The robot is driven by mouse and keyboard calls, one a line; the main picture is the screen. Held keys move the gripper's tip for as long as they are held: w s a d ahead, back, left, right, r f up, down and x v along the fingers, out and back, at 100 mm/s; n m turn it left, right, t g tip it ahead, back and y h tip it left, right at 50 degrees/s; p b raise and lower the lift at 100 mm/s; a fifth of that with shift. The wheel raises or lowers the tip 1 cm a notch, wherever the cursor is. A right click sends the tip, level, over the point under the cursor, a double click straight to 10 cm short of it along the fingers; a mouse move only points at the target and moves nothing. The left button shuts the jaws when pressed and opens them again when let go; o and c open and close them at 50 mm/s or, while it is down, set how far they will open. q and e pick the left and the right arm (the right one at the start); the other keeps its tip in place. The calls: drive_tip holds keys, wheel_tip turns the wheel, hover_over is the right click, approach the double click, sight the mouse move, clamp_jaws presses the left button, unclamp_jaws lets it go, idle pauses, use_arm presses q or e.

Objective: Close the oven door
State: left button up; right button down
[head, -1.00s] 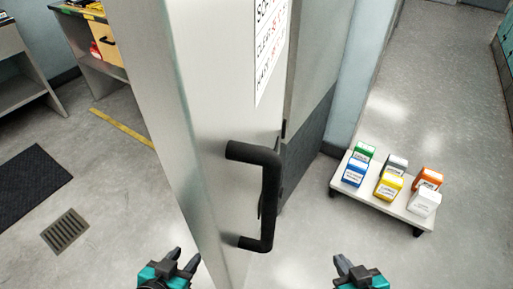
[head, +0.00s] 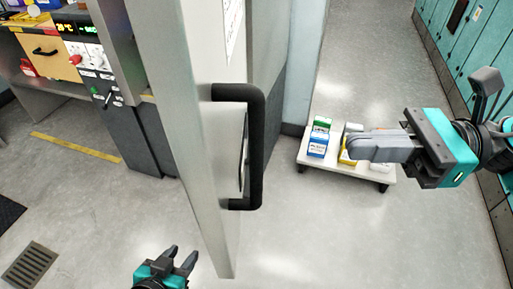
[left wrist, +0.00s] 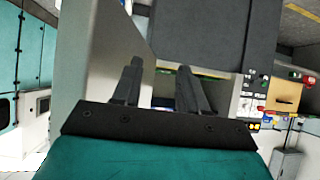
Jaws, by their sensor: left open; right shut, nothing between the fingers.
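The oven door (head: 222,150) is a tall pale grey panel, seen partly edge-on in the middle of the head view and standing open. Its black bar handle (head: 256,145) is on the right-hand face. My right gripper (head: 353,148) is shut and empty, pointing left at handle height, apart from the handle in the picture. It overlaps the low cart behind. My left gripper (head: 182,260) is open and empty, low and left of the door's lower edge. Its open fingers also show in the left wrist view (left wrist: 160,80), with grey panels beyond.
A low white cart (head: 345,168) with several small coloured boxes stands on the floor at right. Teal lockers (head: 455,45) line the right wall. A control panel (head: 95,55) with a display and knobs is at upper left. Floor in front is clear.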

drive_tip(key=p, duration=0.4)
approach(213, 144)
drive_tip(key=a, duration=0.3)
drive_tip(key=shift+s+a+r, duration=0.1)
drive_tip(key=shift+a+r, duration=0.05)
drive_tip(key=shift+a, duration=0.55)
use_arm(q)
drive_tip(key=r, duration=0.2)
drive_tip(key=a+r, duration=0.1)
drive_tip(key=shift+s+y, duration=0.3)
drive_tip(key=shift+s, duration=0.05)
use_arm(e)
drive_tip(key=shift+a, duration=0.15)
use_arm(q)
drive_tip(key=shift+d, duration=0.1)
